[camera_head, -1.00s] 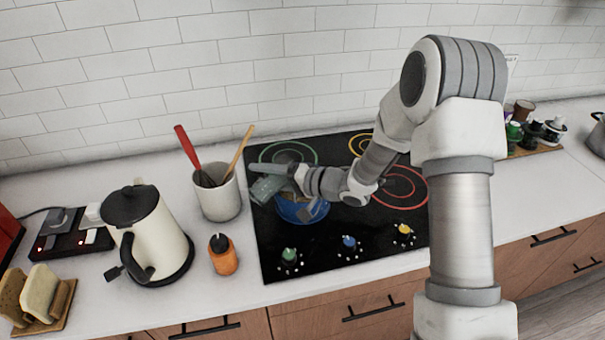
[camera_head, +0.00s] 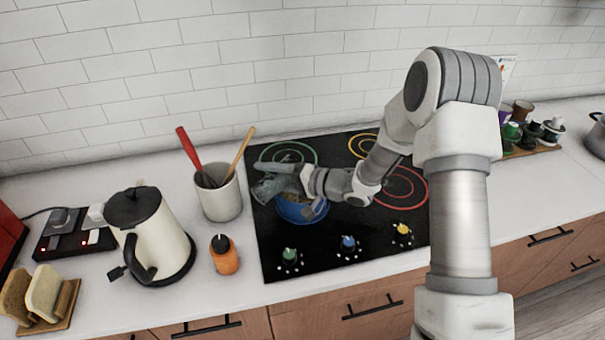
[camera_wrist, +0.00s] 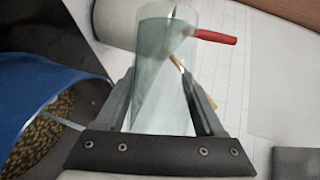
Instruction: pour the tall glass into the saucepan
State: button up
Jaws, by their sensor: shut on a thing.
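The tall glass (camera_wrist: 160,65) is clear and greenish, and my gripper (camera_wrist: 160,95) is shut around it in the wrist view. In the head view the glass (camera_head: 268,187) lies strongly tilted at my gripper (camera_head: 285,180), above the back left of the saucepan. The blue saucepan (camera_head: 302,212) stands on the left side of the hob, partly hidden by my gripper. In the wrist view the saucepan (camera_wrist: 35,85) is at the left, with brown grainy contents (camera_wrist: 45,140). A thin pale streak shows by its rim; I cannot tell whether it is liquid.
The black hob (camera_head: 315,260) has coloured rings and knobs. The tiled wall is close behind.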

jog(key=shift+w+d+p, duration=0.2)
jog(key=shift+p, duration=0.1)
jog(key=shift+w+d+r+m+y+p, duration=0.15)
jog(key=shift+r+m+y+p, duration=0.35)
jog(key=shift+m+p, duration=0.55)
